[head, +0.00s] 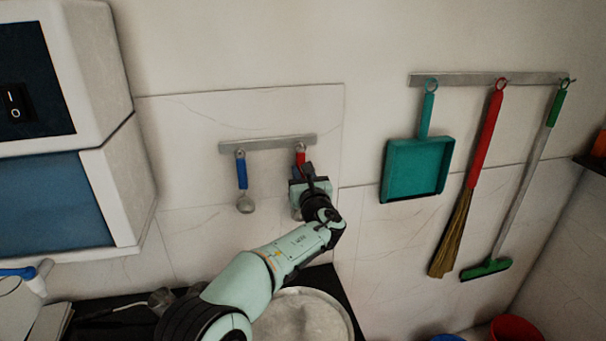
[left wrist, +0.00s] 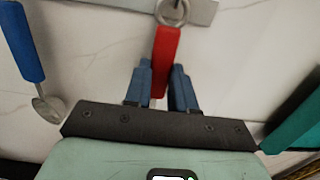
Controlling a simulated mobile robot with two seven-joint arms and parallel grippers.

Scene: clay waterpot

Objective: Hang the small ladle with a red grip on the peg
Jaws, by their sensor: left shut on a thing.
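The small ladle's red grip (head: 300,157) is upright at the right end of a short metal rail (head: 267,143) on the wall. In the left wrist view the red grip (left wrist: 166,55) has a metal ring (left wrist: 172,12) at its top. The ring is at a peg on the rail; I cannot tell for sure whether it is around the peg. My left gripper (head: 303,173) is shut on the red grip, with its blue fingers (left wrist: 162,75) on either side of the lower part. My right gripper is not in view.
A blue-gripped ladle (head: 241,175) hangs on the rail's left end. A teal dustpan (head: 417,168), a red-handled broom (head: 487,140) and a green-handled squeegee (head: 530,185) hang from a longer rail at right. A large machine (head: 95,190) stands at left. A round pale basin (head: 310,315) is below.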

